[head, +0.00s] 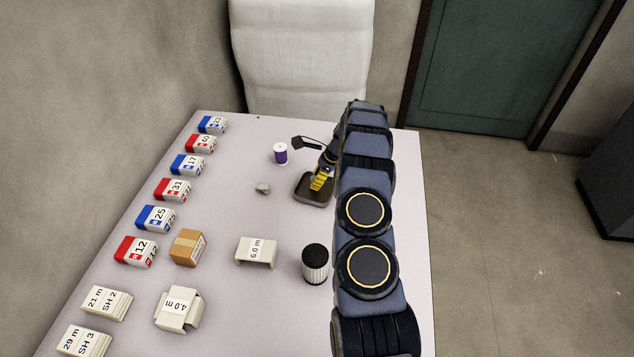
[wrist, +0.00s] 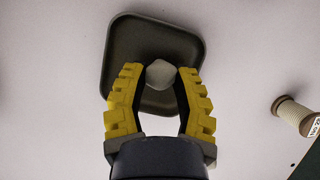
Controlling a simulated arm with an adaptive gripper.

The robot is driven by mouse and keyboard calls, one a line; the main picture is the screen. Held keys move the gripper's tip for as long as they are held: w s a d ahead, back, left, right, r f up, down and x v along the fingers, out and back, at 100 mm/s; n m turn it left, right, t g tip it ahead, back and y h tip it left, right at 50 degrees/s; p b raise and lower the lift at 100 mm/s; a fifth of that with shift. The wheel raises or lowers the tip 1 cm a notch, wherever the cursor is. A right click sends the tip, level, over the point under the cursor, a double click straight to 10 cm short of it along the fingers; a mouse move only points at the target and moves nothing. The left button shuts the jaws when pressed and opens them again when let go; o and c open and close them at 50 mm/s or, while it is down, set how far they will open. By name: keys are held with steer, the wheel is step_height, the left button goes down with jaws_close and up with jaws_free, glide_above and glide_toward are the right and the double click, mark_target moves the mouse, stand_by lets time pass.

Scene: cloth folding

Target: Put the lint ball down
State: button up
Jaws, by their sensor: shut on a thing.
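My gripper (head: 318,184) is at the small dark tray (head: 311,201), its yellow fingers pointing down over it. In the wrist view my gripper (wrist: 161,76) is shut on the pale grey lint ball (wrist: 161,73), held between the fingertips. The dark tray (wrist: 125,38) lies behind the ball in that view. I cannot tell whether the ball touches the tray floor. In the head view the held ball is hidden by the fingers.
A small grey lump (head: 262,188) lies left of the tray. A purple spool (head: 281,154) stands behind it. A black-topped ribbed cylinder (head: 315,263) stands in front. Red and blue boxes (head: 173,189) line the left edge. A beige spool (wrist: 294,114) shows in the wrist view.

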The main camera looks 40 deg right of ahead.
steer(key=shift+f, duration=0.8)
steer(key=shift+f, duration=0.1)
steer(key=o, duration=0.3)
